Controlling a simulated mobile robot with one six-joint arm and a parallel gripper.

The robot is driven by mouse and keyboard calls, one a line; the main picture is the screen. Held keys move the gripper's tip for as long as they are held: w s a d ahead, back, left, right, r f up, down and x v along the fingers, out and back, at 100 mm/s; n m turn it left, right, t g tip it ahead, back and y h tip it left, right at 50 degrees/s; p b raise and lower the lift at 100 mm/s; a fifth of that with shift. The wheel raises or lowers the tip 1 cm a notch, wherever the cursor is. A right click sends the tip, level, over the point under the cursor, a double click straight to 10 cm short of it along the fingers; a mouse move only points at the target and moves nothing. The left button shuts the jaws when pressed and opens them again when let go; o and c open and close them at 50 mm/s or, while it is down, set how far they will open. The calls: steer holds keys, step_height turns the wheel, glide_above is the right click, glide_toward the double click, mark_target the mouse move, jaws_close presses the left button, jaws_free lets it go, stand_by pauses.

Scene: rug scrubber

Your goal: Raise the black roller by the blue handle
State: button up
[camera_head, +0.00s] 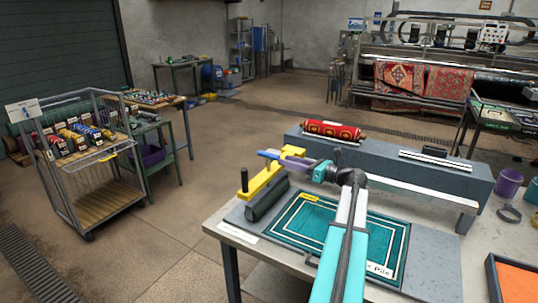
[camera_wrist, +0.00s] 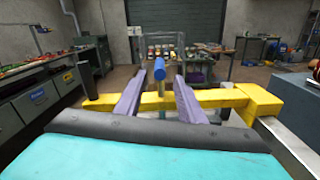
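The black roller (camera_head: 266,201) lies low across the left end of the teal rug sample (camera_head: 338,232) on the workbench. My gripper (camera_wrist: 160,78) is open. Its purple fingers stand on either side of the blue handle, with a visible gap on both sides. In the head view my gripper (camera_head: 290,157) is over the yellow arm (camera_head: 262,180).
A black upright knob (camera_head: 244,181) stands at the yellow bar's near end. A wire cart (camera_head: 88,200) stands left across open floor.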

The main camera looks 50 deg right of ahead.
mark_target(270, 156)
steer(key=p+x, duration=0.2)
steer(key=x, duration=0.7)
steer(key=shift+w, duration=0.15)
jaws_close()
